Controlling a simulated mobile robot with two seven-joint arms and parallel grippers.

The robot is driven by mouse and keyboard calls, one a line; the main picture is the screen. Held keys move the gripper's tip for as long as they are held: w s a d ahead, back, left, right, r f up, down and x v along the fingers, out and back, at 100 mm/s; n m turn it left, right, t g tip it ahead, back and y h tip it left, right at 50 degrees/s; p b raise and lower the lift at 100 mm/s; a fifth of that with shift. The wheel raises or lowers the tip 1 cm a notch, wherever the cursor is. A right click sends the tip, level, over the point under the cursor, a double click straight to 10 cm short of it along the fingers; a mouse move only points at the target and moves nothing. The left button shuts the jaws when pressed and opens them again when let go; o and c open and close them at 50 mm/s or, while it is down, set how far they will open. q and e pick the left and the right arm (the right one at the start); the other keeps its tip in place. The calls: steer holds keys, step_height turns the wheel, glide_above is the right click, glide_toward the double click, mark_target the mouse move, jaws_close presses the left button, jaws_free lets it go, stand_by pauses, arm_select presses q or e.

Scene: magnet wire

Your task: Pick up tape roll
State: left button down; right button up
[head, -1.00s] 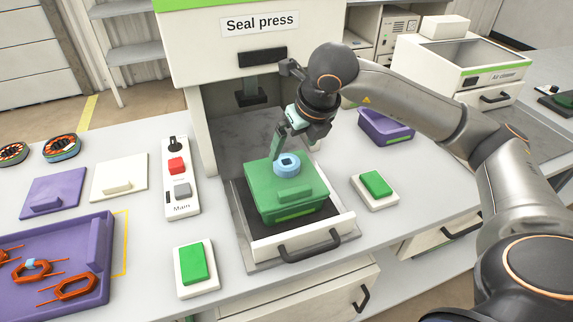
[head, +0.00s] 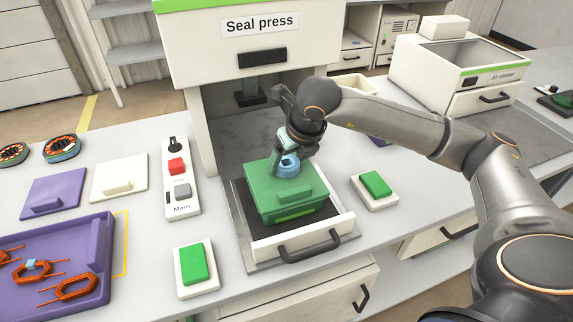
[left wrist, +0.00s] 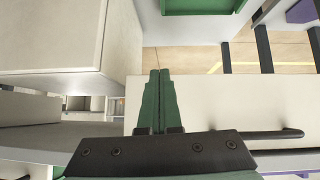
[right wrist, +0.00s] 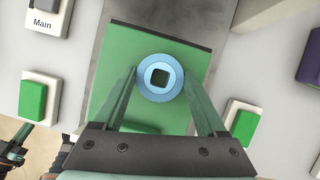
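The light-blue tape roll (head: 288,165), a small ring with a square hole, sits on top of the green box (head: 264,196) in the seal press tray. In the right wrist view the tape roll (right wrist: 160,78) lies between my right gripper's fingertips (right wrist: 159,78), one on each side. That gripper is open; I cannot tell whether the fingers touch the roll. In the head view my right gripper (head: 288,158) points down over the box and partly hides the roll. My left gripper (left wrist: 159,75) is shut and empty in the left wrist view, outside the head view.
The seal press (head: 195,100) stands close behind the box. A control panel (head: 181,178) and green buttons (head: 196,265) (head: 375,185) flank the tray. A purple tray (head: 92,295) with orange coils lies at left.

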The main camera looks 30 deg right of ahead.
steer(key=c, duration=0.9)
steer(key=shift+o, duration=0.2)
steer(key=shift+r, duration=0.15)
